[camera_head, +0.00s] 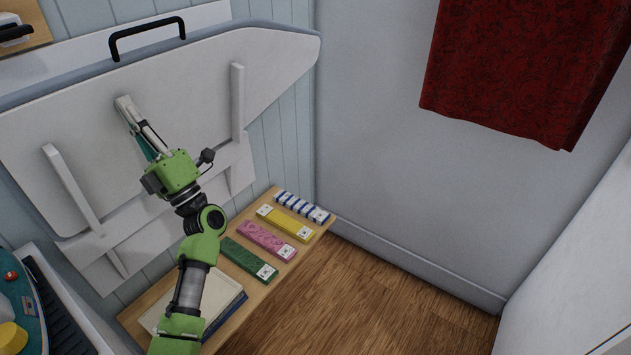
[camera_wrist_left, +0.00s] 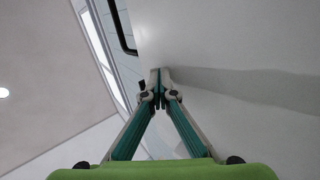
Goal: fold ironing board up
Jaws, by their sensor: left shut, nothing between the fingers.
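The white ironing board (camera_head: 195,75) is tilted up close to the panelled wall, its pale underside facing me. Two white support legs or brackets show on it, one at the left (camera_head: 72,182) and one at the right (camera_head: 237,103). A black handle (camera_head: 148,40) is above its top edge. My left gripper (camera_head: 124,103) is shut and empty, with its fingertips at the board's underside; I cannot tell if they touch. In the left wrist view, the closed fingertips (camera_wrist_left: 160,75) are in front of a pale surface, probably the board (camera_wrist_left: 235,40). My right gripper is not in view.
A red patterned cloth (camera_head: 525,70) hangs at the upper right. The wooden floor (camera_head: 370,300) is clear.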

